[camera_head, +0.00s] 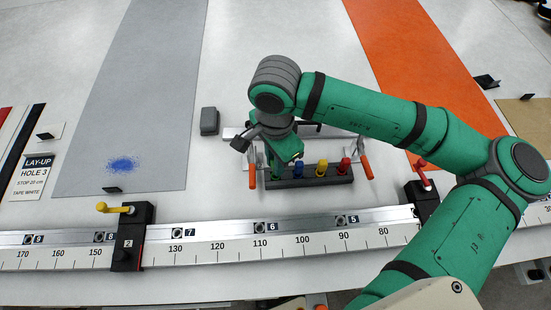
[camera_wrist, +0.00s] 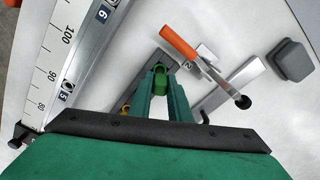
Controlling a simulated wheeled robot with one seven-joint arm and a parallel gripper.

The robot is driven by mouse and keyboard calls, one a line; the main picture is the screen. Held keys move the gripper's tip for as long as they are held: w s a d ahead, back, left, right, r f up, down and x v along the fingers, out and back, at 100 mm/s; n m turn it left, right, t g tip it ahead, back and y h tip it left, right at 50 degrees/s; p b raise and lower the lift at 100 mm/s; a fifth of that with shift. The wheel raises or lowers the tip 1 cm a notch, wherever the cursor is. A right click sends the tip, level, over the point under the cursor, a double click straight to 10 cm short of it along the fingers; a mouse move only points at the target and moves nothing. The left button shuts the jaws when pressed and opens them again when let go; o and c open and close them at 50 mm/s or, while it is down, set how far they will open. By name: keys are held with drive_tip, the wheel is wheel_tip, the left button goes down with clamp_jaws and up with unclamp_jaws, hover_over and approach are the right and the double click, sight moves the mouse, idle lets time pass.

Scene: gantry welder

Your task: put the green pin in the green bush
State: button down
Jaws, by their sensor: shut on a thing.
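The green pin (camera_wrist: 161,77) shows between the fingertips of my gripper (camera_wrist: 162,82) in the wrist view; the jaws are shut on it. In the head view my gripper (camera_head: 276,162) points down at the left end of a dark block (camera_head: 312,181), and the wrist hides much of that end. Blue (camera_head: 298,171), yellow (camera_head: 321,168) and red (camera_head: 344,165) pieces stand in a row on the block, right of my gripper. I cannot tell whether the green pin's lower end is in the block or above it. I cannot make out a separate green bush.
Orange-handled clamps stand left (camera_head: 252,172) and right (camera_head: 364,163) of the block. A numbered rail (camera_head: 250,238) runs along the front, with a black stop (camera_head: 131,236) on it. A grey box (camera_head: 209,121) sits back left. The grey strip at left is mostly clear.

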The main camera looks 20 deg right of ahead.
drive_tip(key=shift+f, duration=1.2)
drive_tip(key=c, duration=1.6)
unclamp_jaws()
drive_tip(key=shift+o, duration=0.2)
wheel_tip(320, 180, up, 11)
drive_tip(key=shift+f, duration=0.15)
